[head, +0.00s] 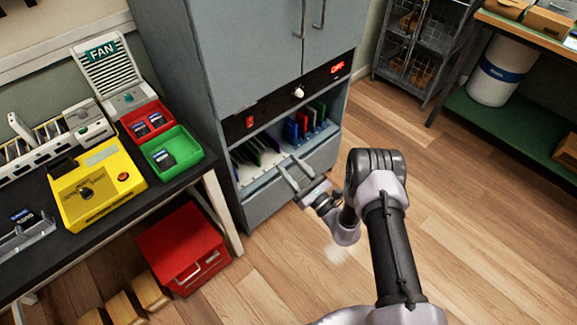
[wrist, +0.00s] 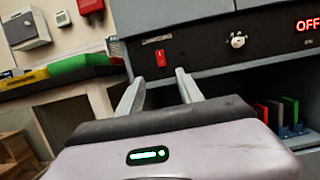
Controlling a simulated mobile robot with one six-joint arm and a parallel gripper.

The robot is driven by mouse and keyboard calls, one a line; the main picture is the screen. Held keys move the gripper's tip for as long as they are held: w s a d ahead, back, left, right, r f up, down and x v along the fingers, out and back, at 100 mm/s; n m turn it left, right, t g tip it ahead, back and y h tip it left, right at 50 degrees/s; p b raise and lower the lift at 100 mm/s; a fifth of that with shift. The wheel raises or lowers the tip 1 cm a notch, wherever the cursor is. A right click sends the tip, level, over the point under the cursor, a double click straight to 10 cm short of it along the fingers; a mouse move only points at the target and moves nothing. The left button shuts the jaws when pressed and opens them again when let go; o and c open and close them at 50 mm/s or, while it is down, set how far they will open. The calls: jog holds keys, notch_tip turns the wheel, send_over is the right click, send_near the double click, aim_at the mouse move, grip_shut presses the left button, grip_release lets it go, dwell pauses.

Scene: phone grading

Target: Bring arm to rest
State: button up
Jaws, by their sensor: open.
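My gripper (head: 292,178) is in front of the grey cabinet's open shelf, with its two fingers apart and nothing between them. In the wrist view the open fingers of my gripper (wrist: 163,88) point toward the cabinet front below the red switch. My arm reaches from the bottom right of the head view and bends at the elbow. From these views I cannot tell how far the fingertips are from the shelf.
The grey cabinet (head: 235,60) holds several upright coloured items. On the left bench are a yellow device (head: 75,212), a red tray (head: 139,112) and a green tray (head: 190,148). A red box (head: 165,245) stands below. The wooden floor (head: 465,190) to the right is clear.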

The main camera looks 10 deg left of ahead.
jog(key=s+a+r+n+g+y, duration=0.2)
jog(key=r+n+g, duration=0.2)
jog(key=r, duration=0.3)
jog(key=s+a+r+n+g+y, duration=0.1)
jog(key=a+r+n+g, duration=0.3)
jog(key=r, duration=0.4)
jog(key=s+d+r+n+g+h, duration=0.2)
jog(key=s+r+n+g+h, duration=0.1)
jog(key=s+r+n+g, duration=0.6)
jog(key=s+d+r+n+t+h, duration=0.1)
jog(key=s+d+r+h, duration=0.15)
jog(key=s, duration=0.35)
jog(key=s+d+r+n+t+h, duration=0.1)
jog(key=s+d+r+h, duration=0.1)
jog(key=s+d+h, duration=0.25)
jog(key=s+d+n+t+h, duration=0.1)
jog(key=s+d+t+h, duration=0.2)
jog(key=d, duration=0.5)
jog(key=s+d+r+n+t+h, duration=0.1)
jog(key=s+d+t+h, duration=0.2)
jog(key=d, duration=0.5)
jog(key=shift+s+r+t+h, duration=0.15)
jog(key=shift+r+t+h, duration=0.15)
jog(key=shift+t+h, duration=0.55)
